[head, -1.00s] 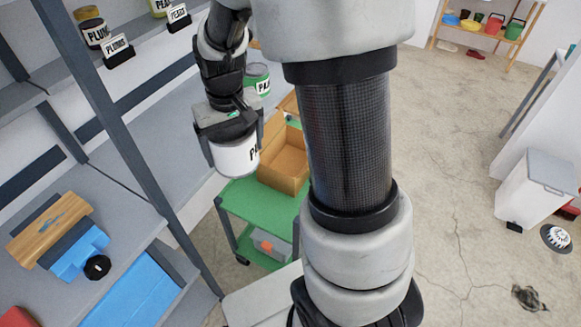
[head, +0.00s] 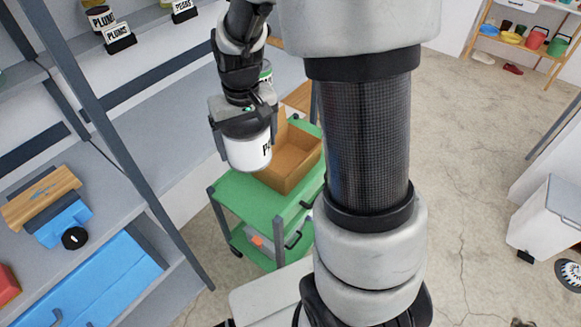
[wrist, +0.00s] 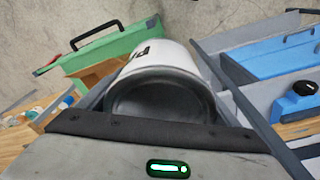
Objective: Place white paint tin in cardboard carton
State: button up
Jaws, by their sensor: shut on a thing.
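My gripper (head: 245,128) is shut on the white paint tin (head: 246,154), with a finger on either side of it. The tin hangs upright with black lettering on its side. In the wrist view the tin (wrist: 160,95) fills the space between the fingers. The open cardboard carton (head: 292,160) stands on the green cart (head: 240,195), just right of and beyond the tin in the head view. The tin covers part of the cart top and the carton's left side. I cannot tell the tin's height above the cart.
A green-labelled tin (head: 266,72) is partly hidden behind my gripper. Grey shelving with labelled jars (head: 101,17) stands on the left. A white bin (head: 550,222) stands at the right on open floor.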

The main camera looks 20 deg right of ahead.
aim_at(287, 166)
jog(key=l+u, duration=0.25)
jog(key=l, duration=0.4)
jog(key=l+u, duration=0.25)
jog(key=l, duration=0.4)
jog(key=i+l+u, duration=0.15)
jog(key=l, duration=0.3)
jog(key=l+u, duration=0.15)
jog(key=l, duration=0.25)
jog(key=i+l+u, duration=0.15)
jog(key=l, duration=0.3)
